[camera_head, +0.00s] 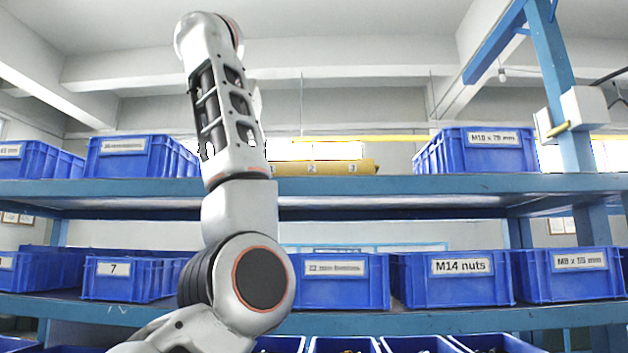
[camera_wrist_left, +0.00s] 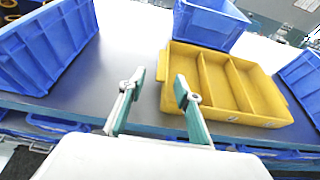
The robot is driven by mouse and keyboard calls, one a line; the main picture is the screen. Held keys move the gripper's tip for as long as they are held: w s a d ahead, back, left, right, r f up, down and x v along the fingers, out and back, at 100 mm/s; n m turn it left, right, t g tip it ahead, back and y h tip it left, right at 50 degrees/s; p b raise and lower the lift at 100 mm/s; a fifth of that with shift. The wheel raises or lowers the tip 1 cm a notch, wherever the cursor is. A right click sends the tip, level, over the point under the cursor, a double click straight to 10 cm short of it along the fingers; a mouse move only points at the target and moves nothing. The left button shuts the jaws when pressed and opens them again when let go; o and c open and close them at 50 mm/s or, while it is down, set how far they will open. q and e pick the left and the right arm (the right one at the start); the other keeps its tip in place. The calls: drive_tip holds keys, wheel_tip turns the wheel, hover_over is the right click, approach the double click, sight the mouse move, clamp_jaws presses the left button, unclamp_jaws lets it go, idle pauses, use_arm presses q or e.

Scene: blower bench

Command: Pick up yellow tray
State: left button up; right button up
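The yellow tray (camera_head: 325,167) sits on the upper blue shelf in the head view, partly hidden behind my left arm, with numbers on its front. In the left wrist view the yellow tray (camera_wrist_left: 217,83) shows its open top with several long compartments, lying on the grey shelf surface. My left gripper (camera_wrist_left: 158,82) is open and empty, its two fingers apart, in front of the tray's left end. The right fingertip appears close to the tray's front left part; I cannot tell whether they touch. My right gripper is in neither view.
Blue bins stand on the upper shelf (camera_head: 420,185) on both sides, including one labelled M10 (camera_head: 477,152). In the left wrist view, a blue bin (camera_wrist_left: 45,48) is left of the gripper, another (camera_wrist_left: 208,22) behind the tray and one (camera_wrist_left: 303,78) to its right. Bare shelf lies left of the tray.

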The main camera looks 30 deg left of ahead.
use_arm(q)
drive_tip(key=p+x, duration=0.2)
drive_tip(key=x, duration=0.4)
drive_tip(key=shift+w, duration=0.1)
drive_tip(key=shift+d, duration=0.15)
clamp_jaws()
